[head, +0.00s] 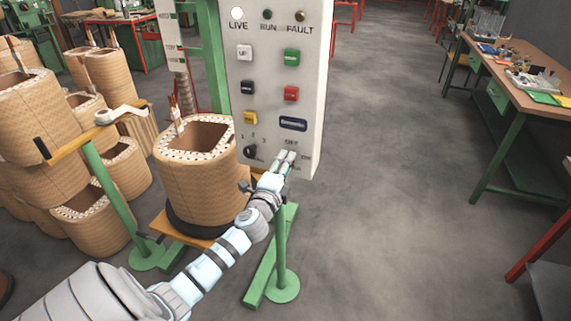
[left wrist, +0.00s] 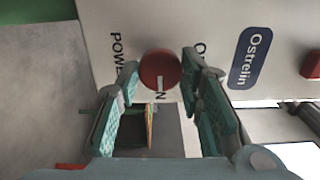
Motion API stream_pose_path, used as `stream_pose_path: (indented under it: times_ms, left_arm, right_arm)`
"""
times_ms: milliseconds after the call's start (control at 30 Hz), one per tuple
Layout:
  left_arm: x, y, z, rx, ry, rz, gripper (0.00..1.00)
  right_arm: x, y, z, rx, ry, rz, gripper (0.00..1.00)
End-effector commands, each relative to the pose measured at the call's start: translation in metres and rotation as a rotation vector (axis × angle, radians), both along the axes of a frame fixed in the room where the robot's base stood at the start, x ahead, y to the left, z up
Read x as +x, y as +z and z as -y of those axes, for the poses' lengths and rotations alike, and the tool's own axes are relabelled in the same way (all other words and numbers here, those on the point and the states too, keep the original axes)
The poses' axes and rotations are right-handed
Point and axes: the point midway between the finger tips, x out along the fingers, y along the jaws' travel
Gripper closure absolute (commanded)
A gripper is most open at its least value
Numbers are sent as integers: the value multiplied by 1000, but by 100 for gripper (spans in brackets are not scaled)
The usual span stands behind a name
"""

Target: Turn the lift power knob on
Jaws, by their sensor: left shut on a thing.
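The lift control panel (head: 268,105) is a tall light-grey face with lamps, buttons and knobs. My left gripper (head: 288,158) is at its lower right corner, by the OFF and ON labels, and hides the power knob in the head view. In the left wrist view the power knob (left wrist: 160,68) is round and red. The fingers of my left gripper (left wrist: 162,73) are on both sides of it, closed on it. The knob's white mark is at its lower side in that picture, facing a label of which an N shows. My right gripper is not in view.
A wound coil (head: 197,165) stands on the lift's platform left of my arm. Several more coils (head: 35,100) are stacked at the left. A green stand (head: 281,250) is beside my forearm. A workbench (head: 525,75) is at the right, with clear floor between.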

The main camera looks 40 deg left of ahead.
Motion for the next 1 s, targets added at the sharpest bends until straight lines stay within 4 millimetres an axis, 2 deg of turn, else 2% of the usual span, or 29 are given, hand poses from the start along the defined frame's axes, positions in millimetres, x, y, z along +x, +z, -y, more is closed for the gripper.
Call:
stream_pose_path:
  times_ms: [467,500,633,900,1000]
  left_arm:
    - [0,1,0,19,0,-4,94]
    - [0,1,0,19,0,-4,65]
    - [0,1,0,18,0,-4,45]
    - [0,0,0,16,0,-5,45]
    - [-7,0,2,16,-1,-5,45]
  right_arm:
    - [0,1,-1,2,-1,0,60]
    - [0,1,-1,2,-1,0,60]
    - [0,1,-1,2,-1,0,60]
    - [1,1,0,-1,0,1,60]
    - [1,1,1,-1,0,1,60]
